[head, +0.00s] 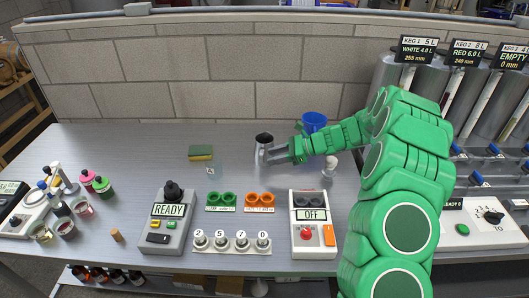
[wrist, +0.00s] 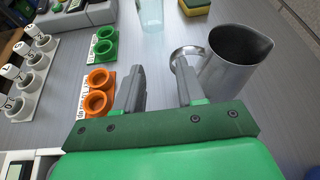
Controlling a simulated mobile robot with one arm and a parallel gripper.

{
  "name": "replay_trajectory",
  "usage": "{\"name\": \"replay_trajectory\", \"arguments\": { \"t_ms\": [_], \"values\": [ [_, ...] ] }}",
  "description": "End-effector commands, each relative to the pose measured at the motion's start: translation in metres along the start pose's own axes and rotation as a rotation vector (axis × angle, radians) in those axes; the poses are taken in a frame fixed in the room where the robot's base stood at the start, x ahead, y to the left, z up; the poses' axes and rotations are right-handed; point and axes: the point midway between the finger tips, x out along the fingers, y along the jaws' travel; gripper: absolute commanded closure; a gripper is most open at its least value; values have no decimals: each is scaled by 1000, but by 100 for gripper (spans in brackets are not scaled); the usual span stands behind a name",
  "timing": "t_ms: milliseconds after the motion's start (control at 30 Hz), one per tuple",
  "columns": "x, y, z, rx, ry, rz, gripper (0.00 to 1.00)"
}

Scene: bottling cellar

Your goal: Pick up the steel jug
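The steel jug (head: 263,157) stands upright on the metal bench left of my gripper (head: 277,153) in the head view. In the wrist view the jug (wrist: 236,65) is at upper right, its dark open mouth showing. A round metal part (wrist: 176,57), seemingly its handle, is on its left side. My gripper (wrist: 157,78) is open, with bare bench between its two grey fingers. The right finger overlaps the round metal part in the picture; I cannot tell whether they touch. The jug's body is outside the fingers, to their right.
A clear glass (wrist: 151,14) and a yellow-green sponge (head: 201,152) stand near the jug. Green rings (head: 221,198) and orange rings (head: 260,198) lie in front. A blue cup (head: 313,121) is behind my arm, and a small white item (head: 329,167) is to the right.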

Motion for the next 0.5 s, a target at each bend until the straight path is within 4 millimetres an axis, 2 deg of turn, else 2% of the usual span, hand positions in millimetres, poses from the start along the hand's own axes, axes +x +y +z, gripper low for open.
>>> {"name": "replay_trajectory", "arguments": {
  "t_ms": [33,167,267,500],
  "values": [
    [1,-4,-8,19,-5,-10,61],
    [0,-11,-16,43,-12,-28,61],
    [3,-13,-18,49,-14,-33,61],
    [24,-13,-17,49,-15,-30,61]
  ]
}}
